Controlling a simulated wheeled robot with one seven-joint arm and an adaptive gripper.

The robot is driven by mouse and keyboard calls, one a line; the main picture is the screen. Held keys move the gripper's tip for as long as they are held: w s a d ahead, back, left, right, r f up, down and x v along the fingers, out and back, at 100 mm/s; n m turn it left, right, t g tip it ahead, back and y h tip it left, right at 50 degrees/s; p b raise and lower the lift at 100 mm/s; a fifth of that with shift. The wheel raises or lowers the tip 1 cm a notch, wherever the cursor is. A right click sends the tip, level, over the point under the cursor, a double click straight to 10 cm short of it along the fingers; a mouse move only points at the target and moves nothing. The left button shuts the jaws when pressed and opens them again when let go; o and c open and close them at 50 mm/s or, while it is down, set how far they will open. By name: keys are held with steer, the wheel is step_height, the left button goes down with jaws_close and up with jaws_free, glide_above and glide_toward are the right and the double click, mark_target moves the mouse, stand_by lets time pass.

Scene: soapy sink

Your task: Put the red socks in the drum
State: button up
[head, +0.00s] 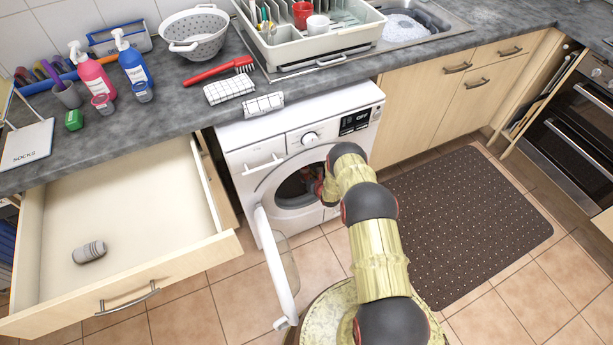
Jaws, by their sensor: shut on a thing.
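The white washing machine (258,160) stands under the counter with its round door (283,270) swung open to the left. Its dark drum (292,190) shows through the opening, partly covered by my arm. My gripper (320,189) is at the right side of the drum opening, small and mostly hidden by my own wrist. A bit of red at my gripper (319,184) looks like the red socks, held in the shut jaws. I cannot tell how far inside the drum they are.
An open drawer (135,200) at the left holds a rolled grey sock pair (89,252). A sign reading SOCKS (27,145) stands on the counter. Folded checked cloths (229,89) lie above the machine. A dark mat (465,225) covers floor at the right.

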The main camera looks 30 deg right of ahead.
stand_by(0.3)
steer(key=shift+f+b, duration=0.55)
steer(key=shift+f+b, duration=0.65)
steer(key=shift+f, duration=0.3)
steer(key=shift+f, duration=0.35)
steer(key=shift+f, duration=0.35)
steer(key=shift+f, duration=0.35)
steer(key=shift+f, duration=0.3)
steer(key=shift+f, duration=0.35)
